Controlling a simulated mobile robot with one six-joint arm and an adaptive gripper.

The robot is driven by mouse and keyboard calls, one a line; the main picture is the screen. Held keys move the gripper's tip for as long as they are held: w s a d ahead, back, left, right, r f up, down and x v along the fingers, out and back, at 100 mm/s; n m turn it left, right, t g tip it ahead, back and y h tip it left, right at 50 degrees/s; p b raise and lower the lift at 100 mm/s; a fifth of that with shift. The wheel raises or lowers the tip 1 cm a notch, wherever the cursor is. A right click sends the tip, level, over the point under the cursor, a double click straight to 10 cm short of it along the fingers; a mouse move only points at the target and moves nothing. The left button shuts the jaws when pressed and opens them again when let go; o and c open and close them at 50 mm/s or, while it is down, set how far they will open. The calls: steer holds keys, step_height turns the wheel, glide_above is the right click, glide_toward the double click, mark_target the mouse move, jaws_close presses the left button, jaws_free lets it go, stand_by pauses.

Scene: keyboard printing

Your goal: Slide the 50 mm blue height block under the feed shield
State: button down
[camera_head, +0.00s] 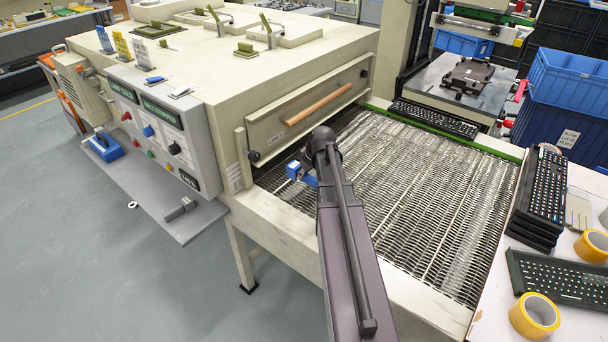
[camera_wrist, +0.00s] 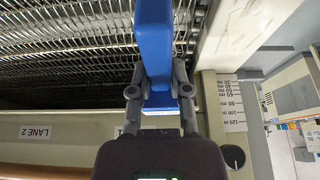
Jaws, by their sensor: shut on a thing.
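The feed shield (camera_head: 290,124) is a cream panel with a wooden handle across the mouth of the machine, above the wire mesh belt (camera_head: 420,190). My gripper (camera_wrist: 159,92) is shut on the blue height block (camera_wrist: 154,40), and the fingers press on both its sides. In the head view the block (camera_head: 293,170) is over the belt's near left edge, close to the shield's left end. My arm hides part of it. The shield, with its "LANE 2" label (camera_wrist: 36,132), shows at the lower left in the wrist view. I cannot tell whether the block touches the belt.
A millimetre scale (camera_wrist: 232,102) is on the post beside the shield. A black keyboard (camera_head: 435,118) lies at the belt's far edge. A keyboard stack (camera_head: 541,190) and yellow tape rolls (camera_head: 535,315) stand at the right. A control panel (camera_head: 165,130) fronts the machine's left.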

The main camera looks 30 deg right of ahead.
mark_target(275, 182)
steer(key=shift+s+d+f+b+x, duration=0.1)
steer(key=shift+s+b+x, duration=0.1)
steer(key=shift+b+x, duration=1.05)
steer(key=shift+s+d+f+b+x, duration=0.1)
steer(key=shift+s+b+x, duration=0.15)
steer(key=shift+b+x, duration=1.05)
steer(key=shift+s+d+f+b+x, duration=0.1)
steer(key=shift+s+b+x, duration=0.1)
steer(key=shift+b+x, duration=1.05)
steer(key=shift+w+a, duration=0.3)
steer(key=shift+w, duration=0.3)
steer(key=shift+w+a+f, duration=0.1)
steer(key=shift+w+a, duration=0.45)
steer(key=shift+w, duration=1)
steer(key=shift+w+a+f, duration=0.1)
steer(key=shift+w+a, duration=0.45)
steer(key=shift+w, duration=1)
steer(key=shift+w+a, duration=0.6)
steer(key=shift+w, duration=1)
steer(key=shift+s+f, duration=0.1)
steer(key=shift+f, duration=0.2)
steer(key=c, duration=0.5)
jaws_free()
steer(key=shift+r, duration=0.1)
